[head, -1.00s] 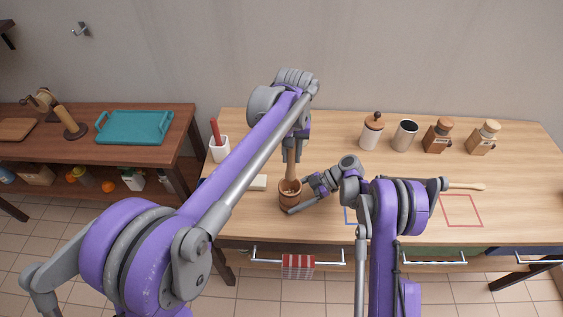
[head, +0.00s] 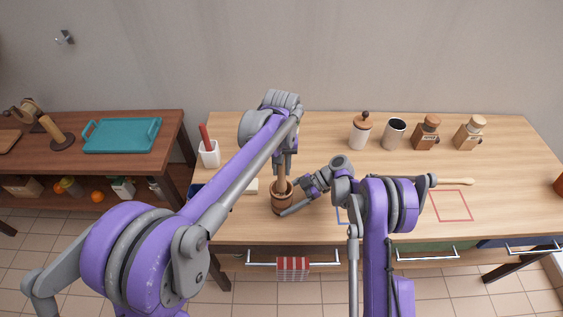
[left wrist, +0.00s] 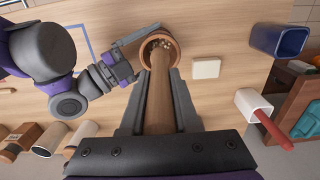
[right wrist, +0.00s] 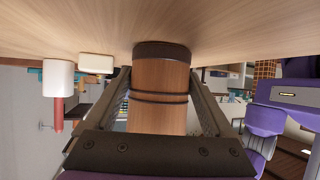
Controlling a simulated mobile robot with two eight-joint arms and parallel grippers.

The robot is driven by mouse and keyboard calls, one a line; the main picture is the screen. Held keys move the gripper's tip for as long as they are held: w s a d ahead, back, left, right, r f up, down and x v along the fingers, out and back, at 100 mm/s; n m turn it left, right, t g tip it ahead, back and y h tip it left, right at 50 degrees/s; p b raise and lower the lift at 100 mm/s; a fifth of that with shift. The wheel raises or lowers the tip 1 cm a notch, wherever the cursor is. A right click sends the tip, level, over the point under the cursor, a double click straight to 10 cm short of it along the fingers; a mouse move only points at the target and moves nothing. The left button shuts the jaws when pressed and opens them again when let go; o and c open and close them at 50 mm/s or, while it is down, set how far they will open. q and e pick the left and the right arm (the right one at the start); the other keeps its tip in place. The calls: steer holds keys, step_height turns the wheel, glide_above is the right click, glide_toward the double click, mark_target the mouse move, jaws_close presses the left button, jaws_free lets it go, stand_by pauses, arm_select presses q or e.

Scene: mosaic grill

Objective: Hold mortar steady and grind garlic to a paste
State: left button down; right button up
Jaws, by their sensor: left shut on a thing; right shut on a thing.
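The wooden mortar (head: 283,204) stands upright on the table, a brown cup with dark bands that also fills the middle of the right wrist view (right wrist: 158,95). My right gripper (head: 298,206) is shut around the mortar's side. My left gripper (head: 283,170) is above the mortar, shut on the wooden pestle (left wrist: 159,100). The pestle's lower end is inside the mortar mouth. Pale bits of garlic (left wrist: 158,43) show in the mortar beside the pestle in the left wrist view. How finely they are ground cannot be told.
A white block (left wrist: 206,68) lies close by the mortar. A white holder with a red handle (head: 209,152) and a blue container (left wrist: 279,40) stand to the left in the head view. Jars and grinders (head: 394,133) line the back right.

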mark_target(281, 179)
arm_select(q)
steer(key=shift+f, duration=2.65)
steer(key=shift+s, duration=0.1)
